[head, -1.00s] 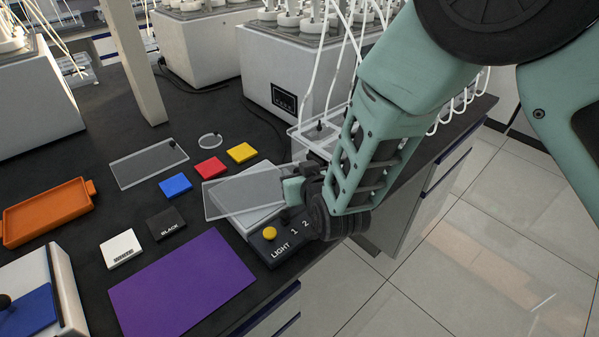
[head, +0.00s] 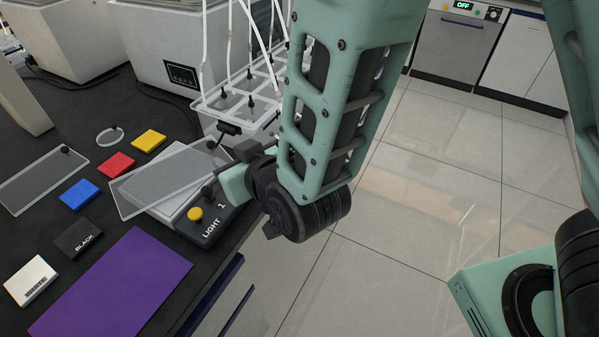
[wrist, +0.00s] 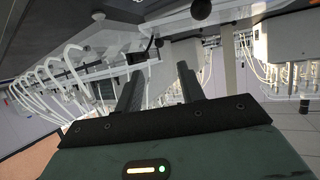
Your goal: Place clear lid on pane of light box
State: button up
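The clear lid (head: 140,187), a transparent rectangular plate with a small black knob at its far corner, lies over the white light box (head: 178,213). It sits askew, and its left part sticks out past the box over the dark bench. I cannot tell whether it lies flat on the pane, which shows only through it. The box's front panel has a yellow button, a black knob and the word LIGHT. My gripper (head: 228,168) is just right of the box. In the wrist view its two dark fingers (wrist: 158,88) stand apart with nothing seen between them.
A second clear plate (head: 40,182), a clear ring (head: 110,136), and blue (head: 79,194), red (head: 117,165) and yellow (head: 149,141) tiles lie left. A purple sheet (head: 115,285) lies in front. A tube rack (head: 240,100) stands close behind my gripper. The bench edge is near.

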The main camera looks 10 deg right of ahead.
jog(key=s+d+r+n+g+h, duration=0.1)
jog(key=s+d+r+g+h, duration=0.1)
jog(key=s+d+g, duration=0.4)
jog(key=s+d+r+n+g+h, duration=0.1)
jog(key=s+d+r+g+h, duration=0.2)
jog(key=s+d+g, duration=0.3)
jog(key=s+d, duration=0.4)
jog(key=s, duration=0.2)
jog(key=shift+d, duration=0.3)
